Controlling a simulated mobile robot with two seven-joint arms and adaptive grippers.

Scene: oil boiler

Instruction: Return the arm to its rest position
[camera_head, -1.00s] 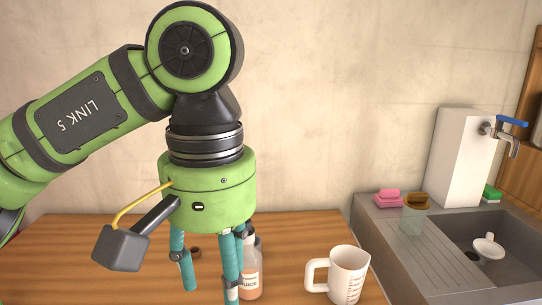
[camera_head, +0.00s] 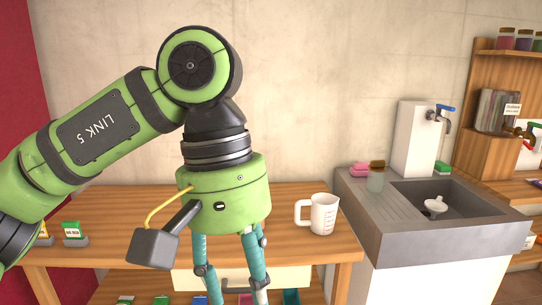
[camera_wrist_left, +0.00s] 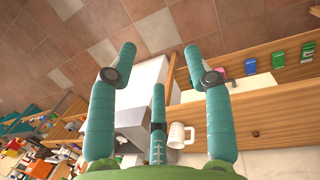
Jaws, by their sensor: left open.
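My left gripper (camera_head: 232,285) hangs downward in front of the wooden table, its teal fingers spread apart. In the left wrist view the fingers of the gripper (camera_wrist_left: 160,65) are open with nothing between their tips. The green left arm (camera_head: 95,140) comes in from the left, bent at the elbow joint above the gripper. My right gripper is not in view.
The grey sink counter (camera_head: 400,225) is at the right, with a wooden shelf (camera_head: 490,140) beyond. Small packets (camera_head: 73,232) stand at the left. Several items are below the tabletop.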

